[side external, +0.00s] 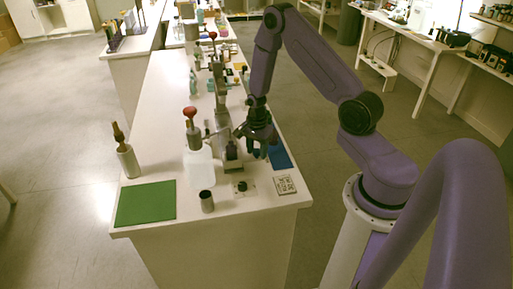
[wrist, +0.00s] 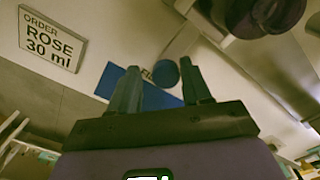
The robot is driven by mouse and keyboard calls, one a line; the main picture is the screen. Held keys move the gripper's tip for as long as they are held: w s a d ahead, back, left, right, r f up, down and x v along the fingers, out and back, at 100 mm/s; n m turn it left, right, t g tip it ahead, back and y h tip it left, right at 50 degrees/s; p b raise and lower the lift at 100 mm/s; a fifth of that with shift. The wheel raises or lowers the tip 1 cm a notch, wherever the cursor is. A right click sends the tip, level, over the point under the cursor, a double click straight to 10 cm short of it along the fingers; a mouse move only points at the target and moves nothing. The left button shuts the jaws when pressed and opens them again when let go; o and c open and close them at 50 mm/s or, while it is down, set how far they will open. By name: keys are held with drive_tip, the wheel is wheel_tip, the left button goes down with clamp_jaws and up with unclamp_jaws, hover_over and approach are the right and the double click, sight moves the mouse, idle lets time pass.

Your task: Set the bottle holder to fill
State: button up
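In the side view, my gripper (side external: 258,150) points down over the right part of the bench, just right of the dispensing station. In the wrist view, its two fingers (wrist: 163,88) are apart with nothing clearly held between them. A blue mat (side external: 279,156) lies under and beyond the gripper; in the wrist view the mat (wrist: 150,98) bears partly hidden lettering, and a round dark-blue piece (wrist: 165,73) shows between the fingers. A dark block (side external: 231,154) stands left of the gripper; I cannot tell whether it is the bottle holder. No fill setting can be read clearly.
An order card (side external: 286,184) reads "ROSE 30 ml". A dark round part (wrist: 265,15) is close in the wrist view.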

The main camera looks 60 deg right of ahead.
drive_tip(key=shift+o, duration=0.2)
drive_tip(key=shift+w+d, duration=0.1)
drive_tip(key=shift+r, duration=0.6)
wheel_tip(320, 180, up, 16)
drive_tip(key=shift+r, duration=0.1)
idle(0.3)
drive_tip(key=s+a+r+n, duration=0.3)
drive_tip(key=s+a+n, duration=0.1)
drive_tip(key=a+n, duration=0.35)
drive_tip(key=s+a+r+n, duration=0.3)
drive_tip(key=s+a+n, duration=0.2)
drive_tip(key=a+n, duration=0.3)
drive_tip(key=s+a+r+n, duration=0.1)
drive_tip(key=s+a+n, duration=0.1)
drive_tip(key=s+n, duration=0.5)
drive_tip(key=s+a+r+n, duration=0.1)
drive_tip(key=s+a+n, duration=0.2)
drive_tip(key=s+n, duration=0.5)
drive_tip(key=shift+s+a+r, duration=0.15)
drive_tip(key=shift+s+a, duration=0.2)
drive_tip(key=shift+s, duration=0.9)
